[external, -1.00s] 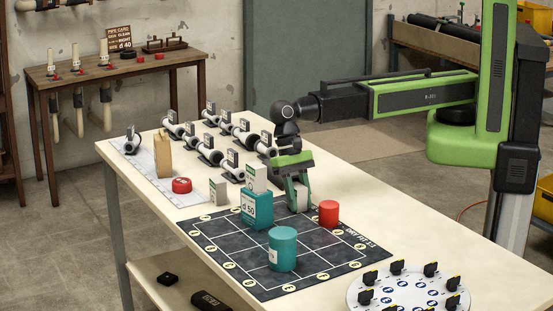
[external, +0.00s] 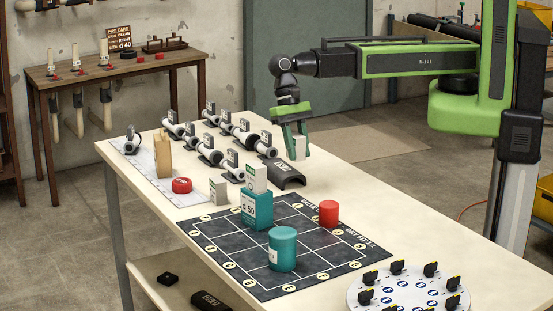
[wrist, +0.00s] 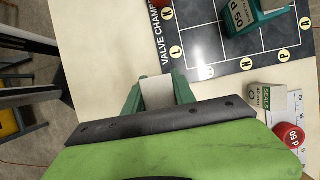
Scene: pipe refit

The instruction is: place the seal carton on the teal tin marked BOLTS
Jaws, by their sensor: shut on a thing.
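My gripper (external: 298,147) is shut on a pale carton (external: 298,151) and holds it upright in the air above the table's far edge. In the wrist view the held carton (wrist: 157,92) shows between the green fingers; any label on it is hidden. A teal cylindrical tin (external: 283,249) stands on the dark grid mat, to the front and left of my gripper; the word on its pale label is too small to read. A teal box (external: 257,209) marked d 50 stands behind it, with a white and green carton (external: 257,178) on top.
A red cylinder (external: 328,213) stands on the grid mat (external: 320,262). A small carton (external: 218,191) and a red roll (external: 182,185) are at left. A black curved piece (external: 284,174) and several pipe fittings lie behind. A round dial plate (external: 410,292) is at front right.

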